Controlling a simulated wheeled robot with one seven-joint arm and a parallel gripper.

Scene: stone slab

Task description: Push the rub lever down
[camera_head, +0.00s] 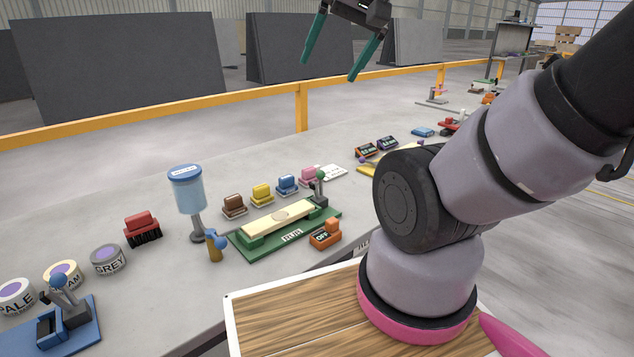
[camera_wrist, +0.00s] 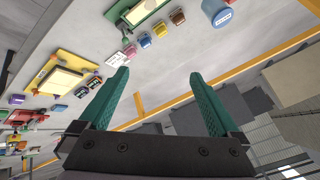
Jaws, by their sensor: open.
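The rub station (camera_head: 252,240) is a green base on the stone slab in the head view, marked RUB, with a pale slab on it. A lever with a green ball knob (camera_head: 321,175) stands up at its far right end. I take this for the rub lever. My gripper (camera_head: 330,70) is open and empty, high above the slab and beyond the station. In the wrist view my gripper (camera_wrist: 160,74) shows two green fingers apart with nothing between them. The green station (camera_wrist: 146,12) is partly cut off at the top there.
An orange OFF switch (camera_head: 325,236) sits at the station's front right. A blue-topped dispenser (camera_head: 188,192) stands to its left. Several coloured blocks, including a yellow one (camera_head: 262,195), line its far side. A yellow rail (camera_head: 301,105) runs behind the stone slab (camera_head: 110,190).

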